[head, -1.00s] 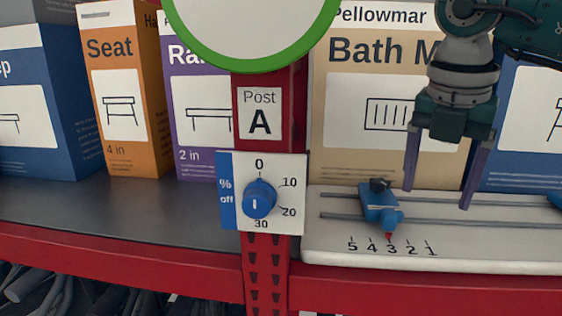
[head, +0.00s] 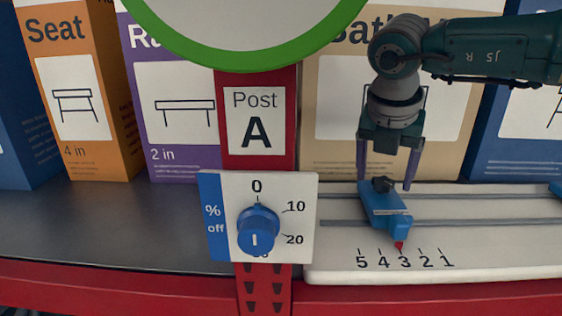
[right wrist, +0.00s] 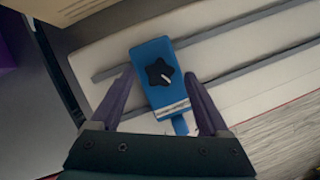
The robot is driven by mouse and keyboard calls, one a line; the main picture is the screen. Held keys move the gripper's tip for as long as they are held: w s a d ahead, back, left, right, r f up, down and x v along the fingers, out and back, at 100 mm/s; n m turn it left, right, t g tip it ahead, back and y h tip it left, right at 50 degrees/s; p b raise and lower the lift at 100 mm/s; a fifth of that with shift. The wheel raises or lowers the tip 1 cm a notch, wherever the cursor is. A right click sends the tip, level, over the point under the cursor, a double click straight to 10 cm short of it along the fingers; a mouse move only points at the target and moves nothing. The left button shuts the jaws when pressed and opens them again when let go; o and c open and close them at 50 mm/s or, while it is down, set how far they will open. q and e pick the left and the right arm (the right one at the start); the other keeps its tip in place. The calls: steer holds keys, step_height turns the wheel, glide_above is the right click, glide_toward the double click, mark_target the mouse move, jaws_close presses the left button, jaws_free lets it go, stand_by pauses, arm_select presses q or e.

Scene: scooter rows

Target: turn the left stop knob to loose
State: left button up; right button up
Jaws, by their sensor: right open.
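The left stop is a blue sliding block (head: 385,209) on two grey rails, with its red pointer at 3 on the printed scale. Its black star-shaped knob (head: 382,184) sits on top. In the right wrist view the knob (right wrist: 160,73) shows a short white mark pointing toward the lower right; no loose or tight label is readable. My right gripper (head: 386,184) is open and points down above the block, its purple fingers on either side of the knob. I cannot tell whether they touch anything. My left gripper is not in view.
The white rail board (head: 500,262) lies on the shelf, with part of another blue block (head: 556,188) at the far right. A blue percent dial (head: 257,230) is on the red post to the left. Bath (head: 440,160), Seat (head: 70,100) and other boxes stand behind.

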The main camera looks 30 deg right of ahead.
steer(key=shift+d+f, duration=0.1)
jaws_close()
stand_by(0.7)
